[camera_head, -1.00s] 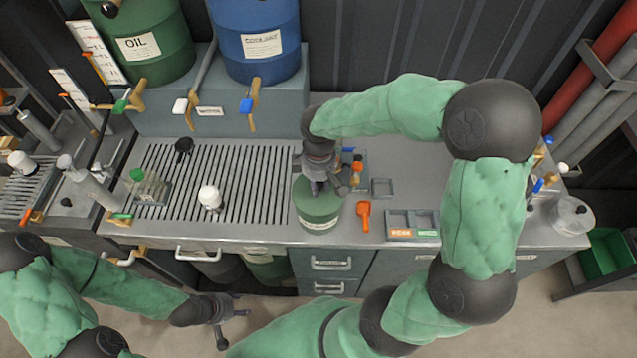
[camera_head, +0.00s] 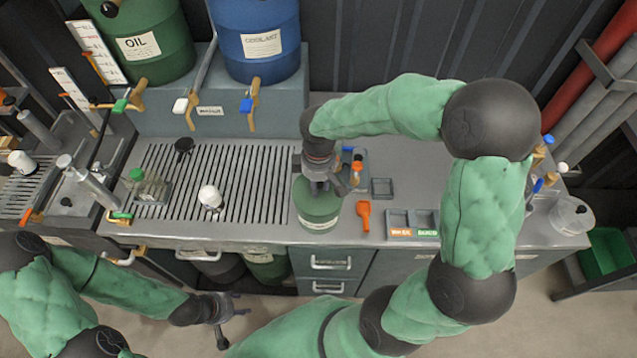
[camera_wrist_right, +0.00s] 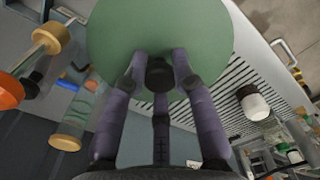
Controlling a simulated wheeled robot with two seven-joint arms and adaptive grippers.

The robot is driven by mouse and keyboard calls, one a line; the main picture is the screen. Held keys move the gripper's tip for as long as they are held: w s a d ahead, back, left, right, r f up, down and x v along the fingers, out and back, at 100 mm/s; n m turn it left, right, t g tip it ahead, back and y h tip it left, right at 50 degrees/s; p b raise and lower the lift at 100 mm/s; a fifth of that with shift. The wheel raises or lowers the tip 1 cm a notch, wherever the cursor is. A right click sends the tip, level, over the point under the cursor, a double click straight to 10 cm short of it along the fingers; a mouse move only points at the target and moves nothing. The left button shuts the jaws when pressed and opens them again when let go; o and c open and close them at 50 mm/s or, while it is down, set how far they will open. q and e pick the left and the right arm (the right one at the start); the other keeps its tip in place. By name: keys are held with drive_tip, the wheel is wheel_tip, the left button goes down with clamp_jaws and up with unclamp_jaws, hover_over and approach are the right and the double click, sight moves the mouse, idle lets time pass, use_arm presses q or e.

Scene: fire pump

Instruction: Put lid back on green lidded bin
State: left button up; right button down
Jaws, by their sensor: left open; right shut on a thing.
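The green lidded bin (camera_head: 318,212) stands upright on the metal bench, with a pale label on its front. My right gripper (camera_head: 319,188) points straight down over the bin's top. In the right wrist view its fingers (camera_wrist_right: 160,78) are shut around the small black knob (camera_wrist_right: 159,73) of the green lid (camera_wrist_right: 160,30). The lid lies over the bin's top; the rim is partly hidden, so I cannot tell whether it is fully seated. My left gripper (camera_head: 222,310) is open and empty, low in front of the bench.
A slotted grate (camera_head: 240,165) lies left of the bin, with a white-capped jar (camera_head: 210,198) on it. An orange scoop-like item (camera_head: 363,214) and small labelled trays (camera_head: 412,224) are to the right. OIL (camera_head: 140,45) and COOLANT (camera_head: 258,42) drums stand behind.

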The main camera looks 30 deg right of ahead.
idle(0.9)
drive_tip(key=shift+c, duration=2.2)
unclamp_jaws()
drive_tip(key=shift+f, duration=0.1)
drive_tip(key=shift+r+p, duration=2.85)
drive_tip(key=shift+r, duration=0.7)
clamp_jaws()
